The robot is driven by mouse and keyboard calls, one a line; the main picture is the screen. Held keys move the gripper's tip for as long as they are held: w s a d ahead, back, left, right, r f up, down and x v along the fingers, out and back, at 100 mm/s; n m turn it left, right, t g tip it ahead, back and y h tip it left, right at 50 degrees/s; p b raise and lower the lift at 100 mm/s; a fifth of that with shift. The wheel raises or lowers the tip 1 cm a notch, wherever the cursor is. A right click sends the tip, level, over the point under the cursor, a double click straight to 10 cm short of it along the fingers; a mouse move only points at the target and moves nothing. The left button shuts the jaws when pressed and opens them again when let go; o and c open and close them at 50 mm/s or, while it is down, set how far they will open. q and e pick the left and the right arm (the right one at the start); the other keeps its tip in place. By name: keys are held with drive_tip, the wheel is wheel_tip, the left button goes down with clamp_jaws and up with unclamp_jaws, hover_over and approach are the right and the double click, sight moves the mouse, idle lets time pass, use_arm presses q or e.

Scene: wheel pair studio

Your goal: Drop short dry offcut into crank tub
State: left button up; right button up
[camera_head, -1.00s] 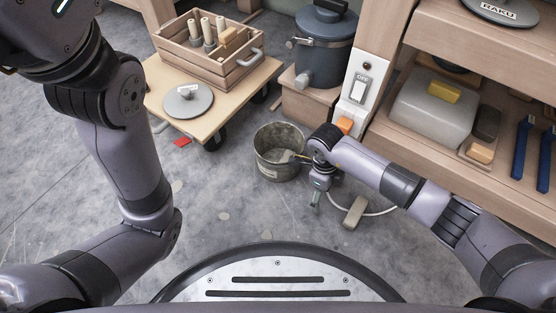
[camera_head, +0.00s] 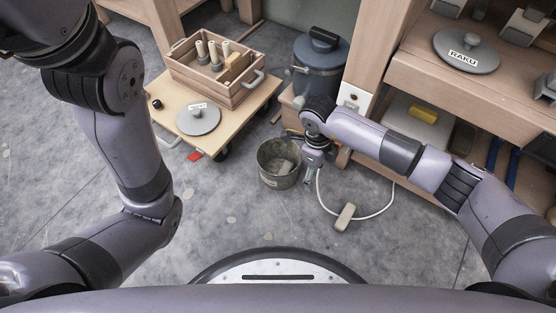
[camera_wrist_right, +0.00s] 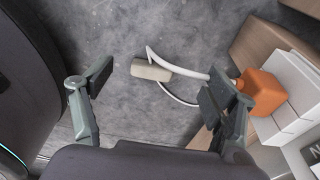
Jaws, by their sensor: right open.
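A grey round tub (camera_head: 264,170) stands on the floor in the head view, with a small label too small to read. A pale grey piece (camera_head: 284,167), which looks like an offcut, lies inside it. My right gripper (camera_head: 309,178) is just right of the tub's rim, pointing down. The tub does not show in that view. My left arm is at the left of the head view, but its gripper is out of frame.
A beige block (camera_head: 345,217) on a white cord lies on the floor right of the tub. A low wheeled board (camera_head: 235,118) with a wooden crate (camera_head: 242,93) is behind left. A blue-grey lidded vessel (camera_head: 322,68) stands behind; shelves are right. Front-left floor is clear.

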drive_tip(key=s+a+r+m+g+y+p, duration=0.1)
drive_tip(key=s+a+r+m+y+p, duration=0.2)
drive_tip(key=a+r+y+p, duration=0.3)
drive_tip(key=s+a+r+m+g+y+p, duration=0.1)
drive_tip(key=s+a+r+m+y+p, duration=0.15)
drive_tip(key=a+p, duration=0.4)
drive_tip(key=w+a+r+m+t+y+p, duration=0.2)
drive_tip(key=r+m+t+y+p, duration=0.1)
drive_tip(key=r+m+p, duration=0.2)
drive_tip(key=w+a+r+m+t+y+p, duration=0.2)
drive_tip(key=r+m+y+p, duration=0.2)
drive_tip(key=r+m+p, duration=0.15)
drive_tip(key=w+d+m+t+h+p, duration=0.1)
drive_tip(key=d+m+t+h+p, duration=0.5)
drive_tip(key=d+m+p, duration=0.55)
drive_tip(key=s+d+f+m+h+p, duration=0.2)
drive_tip(key=s+d+f+m+p, duration=0.1)
drive_tip(key=s+d+m, duration=0.2)
drive_tip(key=s+d+f+m+h+p, duration=0.3)
drive_tip(key=s+d+m+p, duration=0.1)
drive_tip(key=s, duration=0.4)
drive_tip(key=shift+s+d+f+m+g, duration=0.15)
drive_tip(key=shift+d+f+m+g, duration=0.15)
drive_tip(key=shift+d+m, duration=0.7)
